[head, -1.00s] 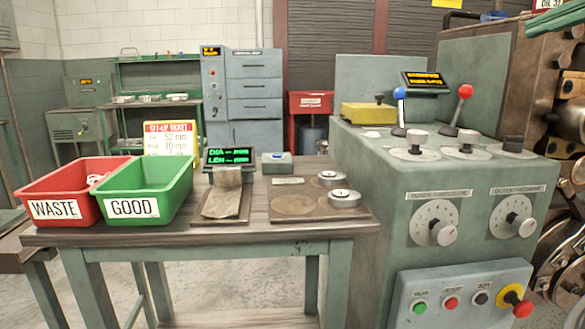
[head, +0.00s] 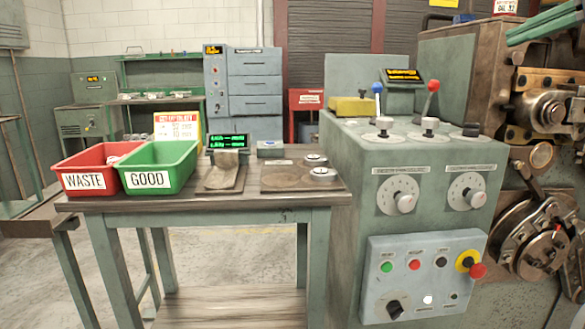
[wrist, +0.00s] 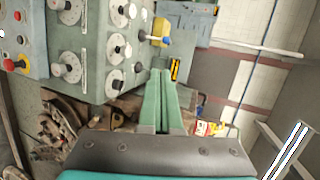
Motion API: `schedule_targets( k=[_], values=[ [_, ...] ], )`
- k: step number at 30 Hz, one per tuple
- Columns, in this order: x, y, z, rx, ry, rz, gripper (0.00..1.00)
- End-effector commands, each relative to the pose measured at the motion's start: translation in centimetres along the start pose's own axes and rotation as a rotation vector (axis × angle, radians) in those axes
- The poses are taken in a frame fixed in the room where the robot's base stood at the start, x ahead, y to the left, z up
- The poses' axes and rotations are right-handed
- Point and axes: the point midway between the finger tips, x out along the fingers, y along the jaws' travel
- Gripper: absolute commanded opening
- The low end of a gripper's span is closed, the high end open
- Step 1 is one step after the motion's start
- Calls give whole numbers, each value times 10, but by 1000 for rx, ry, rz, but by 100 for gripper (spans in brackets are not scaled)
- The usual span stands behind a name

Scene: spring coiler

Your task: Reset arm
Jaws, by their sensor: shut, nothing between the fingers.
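My gripper (wrist: 161,75) shows in the wrist view as two pale green fingers lying side by side. It is shut and empty. In the head view, green fingers of my gripper (head: 514,36) reach in from the top right corner, in front of the upper part of the coiler (head: 460,62). In the wrist view the picture is turned on its side, and the coiler's grey control cabinet (wrist: 90,75) with its dials lies left of the fingers. I cannot tell the exact gap between the fingers and the machine.
A workbench (head: 290,201) holds a red WASTE bin (head: 84,182), a green GOOD bin (head: 148,180), a small display (head: 228,141) and a gauge plate (head: 280,183). Two levers (head: 430,100) rise from the cabinet.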

Motion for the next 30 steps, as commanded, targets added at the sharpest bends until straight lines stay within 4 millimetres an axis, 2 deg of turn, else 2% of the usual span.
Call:
schedule_targets(
  k=[8, 11, 14, 18, 21, 26, 30],
  values=[
    [36, 16, 31, -59, -81, 83, 0],
    [56, 28, 47, -94, -120, 129, 0],
    [78, 47, 72, -145, -170, 191, 0],
    [108, 83, 110, -229, -245, 291, 0],
    [124, 114, 137, -297, -294, 363, 0],
    [142, 172, 178, -407, -371, 480, 0],
    [148, 231, 209, -505, -441, 589, 0]
  ],
)
